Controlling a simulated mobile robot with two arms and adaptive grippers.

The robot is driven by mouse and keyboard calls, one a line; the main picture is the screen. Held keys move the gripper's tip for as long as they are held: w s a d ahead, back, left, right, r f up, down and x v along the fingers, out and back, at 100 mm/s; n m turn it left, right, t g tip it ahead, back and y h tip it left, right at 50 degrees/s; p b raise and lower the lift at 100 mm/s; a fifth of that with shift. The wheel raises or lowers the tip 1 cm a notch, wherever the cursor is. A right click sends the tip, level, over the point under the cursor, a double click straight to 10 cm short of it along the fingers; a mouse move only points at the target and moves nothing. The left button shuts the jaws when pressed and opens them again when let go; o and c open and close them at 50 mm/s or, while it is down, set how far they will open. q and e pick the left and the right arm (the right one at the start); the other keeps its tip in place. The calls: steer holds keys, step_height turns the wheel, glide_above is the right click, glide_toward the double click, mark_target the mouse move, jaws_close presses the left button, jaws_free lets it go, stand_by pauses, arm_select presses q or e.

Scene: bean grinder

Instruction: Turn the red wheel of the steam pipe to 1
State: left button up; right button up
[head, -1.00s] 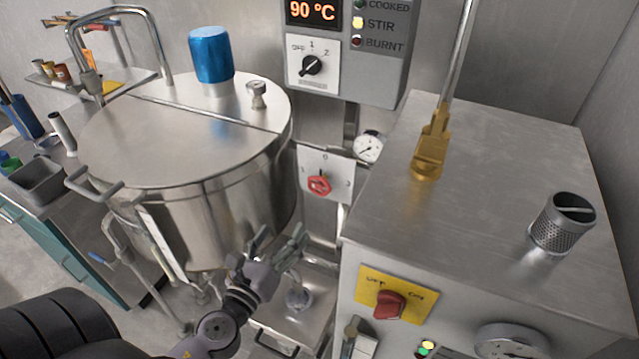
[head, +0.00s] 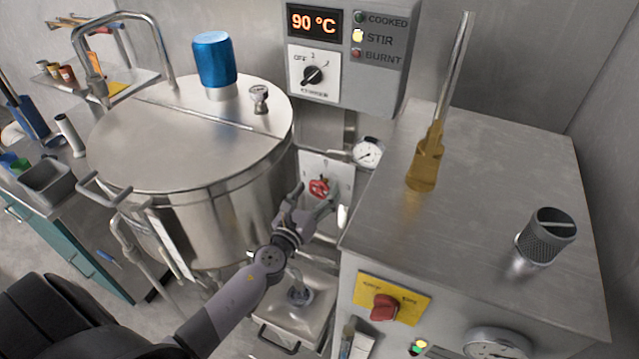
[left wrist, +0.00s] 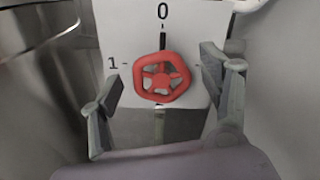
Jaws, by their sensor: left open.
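The red wheel (head: 319,188) sits on a white dial plate (head: 342,170) on the steam pipe, between the big steel kettle and the steel cabinet. In the left wrist view the red wheel (left wrist: 162,77) is near the middle, with "0" above it and "1" to its left on the plate (left wrist: 125,35). A dark mark shows below the 0. My left gripper (head: 311,193) is open in front of the wheel. In the left wrist view its fingers (left wrist: 165,88) are spread to either side of the wheel, apart from it. My right gripper is not in view.
The steel kettle (head: 190,150) stands close on the left. The steel cabinet (head: 490,170) with a red switch (head: 384,307) stands on the right. A pressure gauge (head: 368,152) is right of the plate. A steel box (head: 300,315) lies below my arm.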

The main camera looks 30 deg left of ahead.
arm_select(q)
steer(key=shift+w, duration=1.1)
steer(key=shift+c, duration=0.5)
steer(key=c, duration=1.1)
